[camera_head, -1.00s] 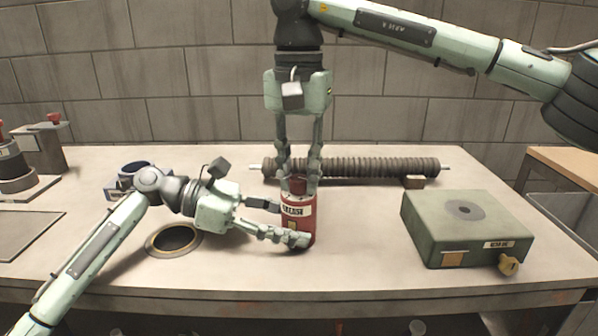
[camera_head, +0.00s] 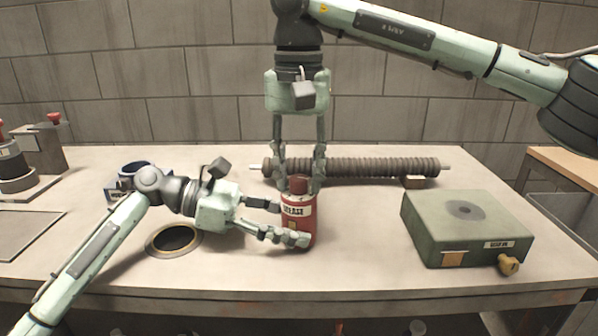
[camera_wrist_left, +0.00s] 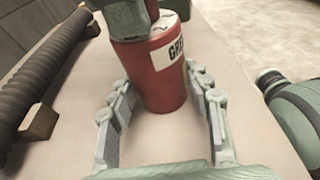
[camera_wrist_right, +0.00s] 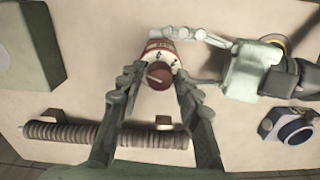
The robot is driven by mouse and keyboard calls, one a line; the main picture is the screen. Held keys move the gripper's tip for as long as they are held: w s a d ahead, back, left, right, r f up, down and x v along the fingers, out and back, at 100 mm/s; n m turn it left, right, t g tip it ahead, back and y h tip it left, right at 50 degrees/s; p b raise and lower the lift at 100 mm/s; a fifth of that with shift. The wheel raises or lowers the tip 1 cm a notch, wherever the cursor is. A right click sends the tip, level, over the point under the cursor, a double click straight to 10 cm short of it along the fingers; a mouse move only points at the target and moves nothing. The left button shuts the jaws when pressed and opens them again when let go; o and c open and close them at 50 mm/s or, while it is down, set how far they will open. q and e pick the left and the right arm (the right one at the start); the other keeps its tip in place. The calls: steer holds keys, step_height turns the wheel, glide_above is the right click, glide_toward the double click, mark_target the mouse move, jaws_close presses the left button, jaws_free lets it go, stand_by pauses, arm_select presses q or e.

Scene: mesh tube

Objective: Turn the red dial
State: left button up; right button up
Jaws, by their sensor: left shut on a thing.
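A red can labelled grease (camera_head: 298,222) stands upright on the table, and it also shows in the left wrist view (camera_wrist_left: 158,80). A red dial (camera_head: 299,184) sits on its top; in the right wrist view the dial (camera_wrist_right: 158,76) has a pointer ridge over a pale marked ring. My left gripper (camera_head: 290,223) is shut on the can's body from the left side. My right gripper (camera_head: 298,180) points down from above with its fingers apart on either side of the dial.
A ribbed mesh tube (camera_head: 365,168) lies behind the can. A green box (camera_head: 465,230) with a brass knob stands at the right. A round dark hole (camera_head: 174,239) and a blue-rimmed part (camera_head: 128,180) are at the left. The table in front of the can is clear.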

mark_target(299, 177)
steer(key=shift+o, duration=0.7)
step_height(299, 177, up, 12)
arm_select(q)
steer(key=o, duration=1)
steer(key=shift+c, duration=0.2)
steer(key=shift+a, duration=0.15)
